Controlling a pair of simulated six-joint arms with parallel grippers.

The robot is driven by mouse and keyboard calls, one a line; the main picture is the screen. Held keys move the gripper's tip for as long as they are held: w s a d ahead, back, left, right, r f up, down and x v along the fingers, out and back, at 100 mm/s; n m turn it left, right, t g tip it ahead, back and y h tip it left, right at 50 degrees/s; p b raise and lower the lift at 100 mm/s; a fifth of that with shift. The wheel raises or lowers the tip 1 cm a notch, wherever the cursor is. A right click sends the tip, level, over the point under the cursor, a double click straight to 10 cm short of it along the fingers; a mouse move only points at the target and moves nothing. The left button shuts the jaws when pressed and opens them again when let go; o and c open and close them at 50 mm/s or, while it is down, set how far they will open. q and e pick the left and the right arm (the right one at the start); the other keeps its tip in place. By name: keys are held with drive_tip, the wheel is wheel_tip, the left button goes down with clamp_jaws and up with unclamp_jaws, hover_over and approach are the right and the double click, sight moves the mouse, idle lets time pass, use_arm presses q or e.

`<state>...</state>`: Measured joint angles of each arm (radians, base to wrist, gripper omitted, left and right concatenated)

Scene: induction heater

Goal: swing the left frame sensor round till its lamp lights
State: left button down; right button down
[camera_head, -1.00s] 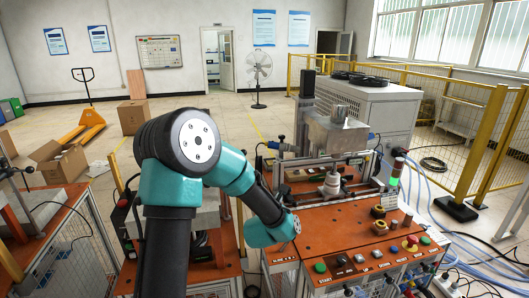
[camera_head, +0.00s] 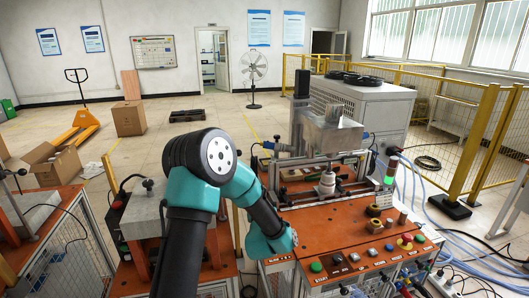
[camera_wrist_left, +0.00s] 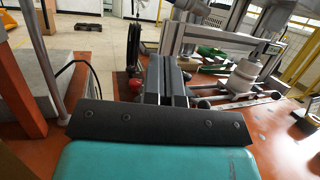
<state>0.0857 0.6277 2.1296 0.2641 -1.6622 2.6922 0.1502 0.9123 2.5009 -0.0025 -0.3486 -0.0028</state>
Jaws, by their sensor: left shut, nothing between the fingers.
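The heater bench (camera_head: 340,229) has an orange top and carries a metal frame (camera_head: 312,165) at its back left. I cannot make out the left frame sensor or its lamp clearly; my arm covers part of that side. My left gripper's dark fingers (camera_wrist_left: 167,62) are together with nothing between them, low over the left side of the bench in the left wrist view. In the head view my left wrist is at the bench's left edge and hides the fingers. My right gripper is not in view.
A white insulator-like part (camera_head: 327,183) stands inside the frame. A signal tower (camera_head: 391,170) shows green at the bench's right. Buttons (camera_head: 316,267) line the front panel. A second orange bench (camera_head: 50,236) stands at the left. Yellow fencing (camera_head: 489,130) closes the right.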

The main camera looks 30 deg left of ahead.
sight(264, 147)
use_arm(q)
drive_tip(key=x, duration=2.3)
drive_tip(key=shift+w+a+r, duration=0.15)
drive_tip(key=shift+w+a, duration=0.05)
drive_tip(key=shift+w, duration=0.05)
drive_tip(key=shift+w+a, duration=0.15)
drive_tip(key=shift+a, duration=0.2)
drive_tip(key=shift+d, duration=0.1)
drive_tip(key=v, duration=1.7)
